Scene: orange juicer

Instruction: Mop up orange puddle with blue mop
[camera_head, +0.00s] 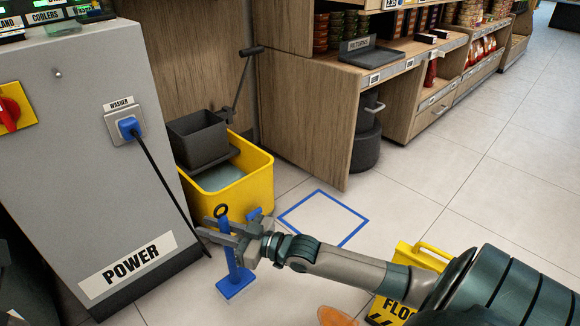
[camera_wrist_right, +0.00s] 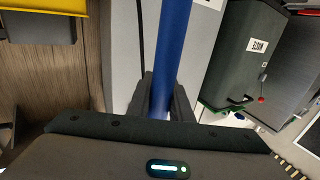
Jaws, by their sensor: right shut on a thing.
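The blue mop (camera_head: 231,262) stands close to upright, with its flat blue head (camera_head: 236,284) at or just above the tiled floor and a dark ring at its top. My right gripper (camera_head: 222,232) is shut on its handle, below the ring. The blue handle (camera_wrist_right: 172,50) also runs between the fingers in the right wrist view. My left gripper is not in view.
A yellow mop bucket (camera_head: 258,182) with a dark wringer stands behind the mop. The grey power cabinet (camera_head: 80,150) with a hanging black cable is at left. A yellow floor sign (camera_head: 425,257) is partly behind my right arm. A blue-taped square (camera_head: 324,215) is empty.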

